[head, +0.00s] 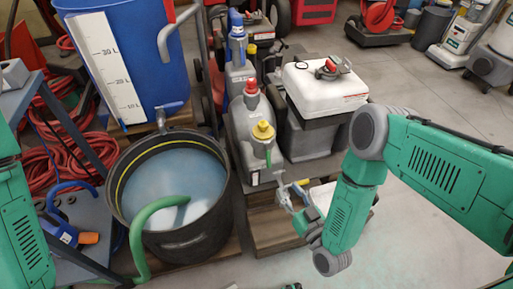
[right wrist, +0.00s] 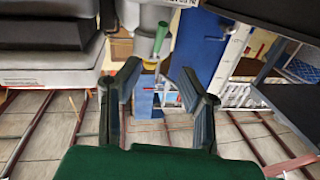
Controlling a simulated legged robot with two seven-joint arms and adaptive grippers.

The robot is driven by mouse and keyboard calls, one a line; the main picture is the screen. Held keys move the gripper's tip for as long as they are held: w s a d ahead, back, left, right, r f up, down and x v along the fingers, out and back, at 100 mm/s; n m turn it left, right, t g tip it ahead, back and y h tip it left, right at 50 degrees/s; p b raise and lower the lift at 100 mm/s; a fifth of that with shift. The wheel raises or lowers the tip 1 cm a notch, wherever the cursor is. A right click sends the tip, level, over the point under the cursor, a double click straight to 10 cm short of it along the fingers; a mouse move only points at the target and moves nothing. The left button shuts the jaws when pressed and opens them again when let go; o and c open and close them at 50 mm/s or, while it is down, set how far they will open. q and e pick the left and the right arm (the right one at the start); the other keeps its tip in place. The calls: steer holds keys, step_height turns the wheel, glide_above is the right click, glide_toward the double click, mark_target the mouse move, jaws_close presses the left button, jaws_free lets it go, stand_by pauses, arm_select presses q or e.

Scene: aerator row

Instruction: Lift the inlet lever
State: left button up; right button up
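No part is clearly marked as the inlet lever. Candidates are a red handle (head: 170,10) at the blue barrel's upper right and a small tap (head: 161,118) at its foot, above the round dark tub (head: 180,230). I cannot tell which one it is. My right gripper (head: 293,195) is in the middle right of the head view, in front of the grey jugs and well away from both. In the right wrist view its two fingers (right wrist: 160,95) stand apart with nothing held between them. My left arm shows at the left edge, but its gripper is outside the view.
The blue barrel (head: 140,50) carries a white litre scale. A green hose (head: 140,240) curves into the tub. A jug with a yellow cap (head: 263,130) and a white-topped container (head: 322,82) stand on a pallet. Red hose coils lie left. Grey floor is open at lower right.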

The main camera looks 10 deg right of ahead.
mark_target(269, 162)
steer(key=b+x, duration=0.4)
steer(key=x, duration=0.8)
steer(key=shift+w+a+b, duration=0.15)
steer(key=shift+w+b, duration=0.2)
steer(key=shift+w, duration=0.35)
steer(key=shift+c, duration=0.3)
jaws_close()
